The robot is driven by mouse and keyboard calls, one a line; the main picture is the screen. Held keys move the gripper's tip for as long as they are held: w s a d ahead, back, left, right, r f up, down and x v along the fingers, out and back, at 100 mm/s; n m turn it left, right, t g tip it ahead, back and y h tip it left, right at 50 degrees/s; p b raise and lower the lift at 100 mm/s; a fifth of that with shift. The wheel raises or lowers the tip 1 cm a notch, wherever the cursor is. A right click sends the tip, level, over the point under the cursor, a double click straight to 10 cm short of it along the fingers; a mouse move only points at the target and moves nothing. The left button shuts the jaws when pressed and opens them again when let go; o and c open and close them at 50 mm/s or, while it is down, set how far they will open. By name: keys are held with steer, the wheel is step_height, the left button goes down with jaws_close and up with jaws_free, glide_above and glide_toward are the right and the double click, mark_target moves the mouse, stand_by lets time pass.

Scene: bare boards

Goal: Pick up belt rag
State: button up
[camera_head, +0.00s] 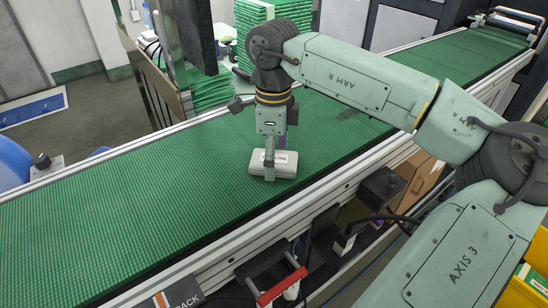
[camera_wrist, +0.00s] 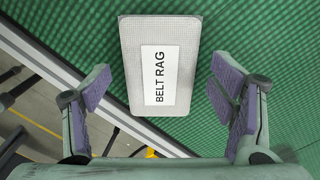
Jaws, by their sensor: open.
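The belt rag (camera_head: 284,164) is a pale, folded rectangular pad with a white label, lying on the green conveyor belt. In the wrist view the belt rag (camera_wrist: 133,66) shows its label reading "BELT RAG", and it lies between and ahead of the two finger pads. My gripper (camera_head: 269,172) points down over the rag in the head view, with a finger in front of it hiding part of it. In the wrist view my gripper (camera_wrist: 160,92) is open, its purple-padded fingers apart on either side of the rag.
The green conveyor belt (camera_head: 110,195) runs diagonally, with metal rails along both edges. A stack of green sheets (camera_head: 265,20) stands behind the belt. A red-handled item (camera_head: 282,287) and a brown box (camera_head: 420,178) sit below the near rail. The belt left of the rag is clear.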

steer(key=shift+f, duration=0.3)
steer(key=shift+c, duration=0.4)
steer(key=c, duration=1.2)
steer(key=shift+r, duration=0.1)
step_height(320, 180, up, 10)
steer(key=shift+f+b, duration=0.1)
steer(key=shift+b, duration=0.85)
